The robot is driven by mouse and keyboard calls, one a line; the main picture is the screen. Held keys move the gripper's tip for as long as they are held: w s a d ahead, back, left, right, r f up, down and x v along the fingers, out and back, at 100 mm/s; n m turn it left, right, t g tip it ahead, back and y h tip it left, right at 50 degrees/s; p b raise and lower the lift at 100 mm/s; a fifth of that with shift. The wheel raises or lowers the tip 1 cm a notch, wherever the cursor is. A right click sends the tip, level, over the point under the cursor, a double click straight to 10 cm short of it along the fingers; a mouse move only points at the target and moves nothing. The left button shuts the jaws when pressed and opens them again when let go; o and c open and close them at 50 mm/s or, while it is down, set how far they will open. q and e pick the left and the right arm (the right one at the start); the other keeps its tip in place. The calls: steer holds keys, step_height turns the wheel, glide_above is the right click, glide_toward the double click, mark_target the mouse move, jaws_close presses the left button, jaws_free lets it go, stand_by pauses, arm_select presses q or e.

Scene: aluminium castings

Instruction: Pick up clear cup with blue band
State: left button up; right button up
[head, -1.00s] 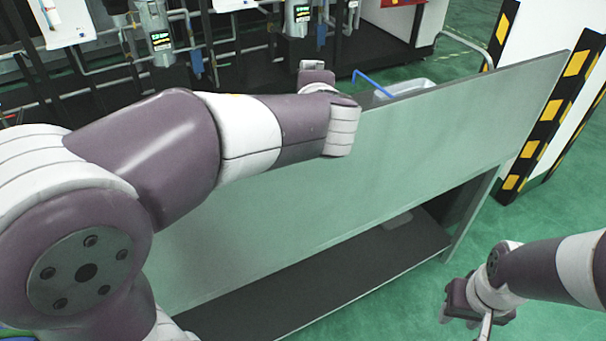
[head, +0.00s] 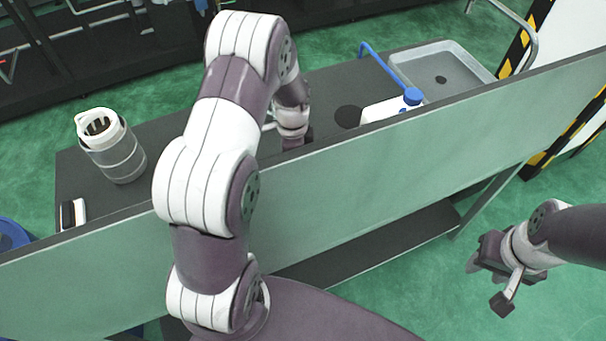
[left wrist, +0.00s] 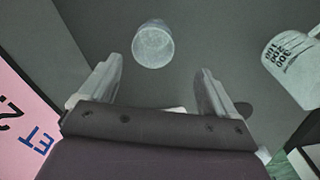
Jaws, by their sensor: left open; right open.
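A clear cup (left wrist: 153,45) shows in the left wrist view, just beyond the tips of my left gripper (left wrist: 160,76) and roughly centred between its fingers. I cannot make out a blue band on it. My left gripper is open, with nothing between its fingers. In the head view my left arm reaches over the grey-green panel, and its gripper and the cup are hidden there. My right gripper (head: 488,282) hangs at the right, in front of the panel, away from the bench, open and empty.
The dark bench (head: 68,178) stands behind the upright panel (head: 440,150). On it are a clear container with a white top (head: 118,160), a white bottle with a blue cap (head: 378,112) and a metal basin (head: 450,72). A marked measuring vessel (left wrist: 291,70) is right of the cup.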

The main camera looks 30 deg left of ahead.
arm_select(q)
steer(key=f, duration=0.2)
steer(key=s+f+p, duration=0.1)
steer(key=f, duration=0.1)
steer(key=shift+s+f, duration=0.15)
steer(key=shift+f, duration=0.2)
steer(key=f+p, duration=0.1)
steer(key=f, duration=0.1)
steer(key=f+p, duration=0.1)
steer(key=f, duration=0.2)
steer(key=shift+w+d+f, duration=0.15)
steer(key=shift+w, duration=0.05)
steer(key=shift+s+f, duration=0.1)
steer(key=shift+f, duration=0.3)
steer(key=c, duration=1)
arm_select(e)
steer(key=r, duration=0.2)
steer(key=s+r, duration=0.1)
steer(key=r, duration=0.1)
